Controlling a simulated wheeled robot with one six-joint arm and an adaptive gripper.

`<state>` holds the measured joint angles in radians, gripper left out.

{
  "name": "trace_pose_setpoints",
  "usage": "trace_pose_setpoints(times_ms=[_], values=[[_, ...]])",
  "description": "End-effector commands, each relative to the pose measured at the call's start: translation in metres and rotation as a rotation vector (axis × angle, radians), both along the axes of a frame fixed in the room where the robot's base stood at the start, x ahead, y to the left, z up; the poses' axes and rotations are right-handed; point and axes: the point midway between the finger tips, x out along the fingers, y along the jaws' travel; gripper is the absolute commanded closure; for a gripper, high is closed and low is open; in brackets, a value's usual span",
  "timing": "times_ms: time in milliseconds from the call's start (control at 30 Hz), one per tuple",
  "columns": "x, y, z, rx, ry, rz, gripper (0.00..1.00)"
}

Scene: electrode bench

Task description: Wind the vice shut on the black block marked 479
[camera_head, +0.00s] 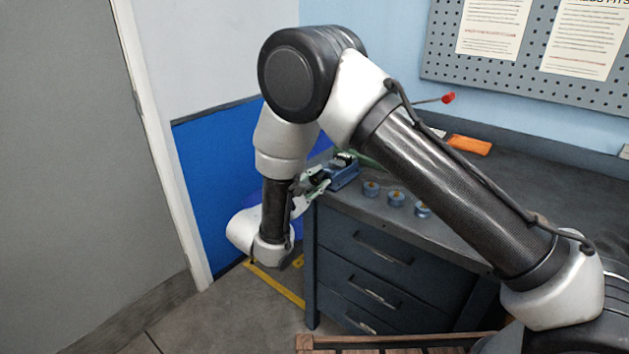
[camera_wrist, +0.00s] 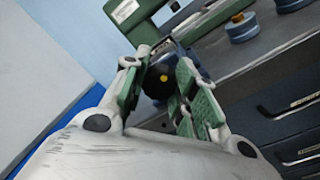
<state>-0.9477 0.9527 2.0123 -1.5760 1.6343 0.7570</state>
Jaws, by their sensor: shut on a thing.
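The blue vice (camera_head: 345,175) sits at the left end of the bench top, partly hidden by my arm. In the wrist view a blue part of it (camera_wrist: 188,62) shows behind my fingers. A small dark item with pale marks (camera_head: 344,157) is at the top of the vice. I cannot read 479 on it or tell how the jaws stand against it. My gripper (camera_head: 318,183) is at the vice's near left end. In the wrist view my gripper (camera_wrist: 158,92) has its green-padded fingers shut on a round black knob with a yellow dot (camera_wrist: 157,82).
Several blue round pieces (camera_head: 396,198) stand along the bench's front edge, right of the vice. An orange item (camera_head: 470,145) lies further back. Grey drawers with handles (camera_head: 380,250) are below the bench top. A blue wall panel (camera_head: 215,180) is to the left.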

Motion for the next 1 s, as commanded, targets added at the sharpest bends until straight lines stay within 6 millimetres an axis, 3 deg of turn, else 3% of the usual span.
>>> trace_pose_setpoints(times_ms=[500, 1000], values=[[-0.0003, 0.0006, -0.0001, 0.358, -0.281, 0.001, 0.96], [-0.0006, 0.0001, -0.0009, 0.520, -0.406, 0.000, 0.96]])
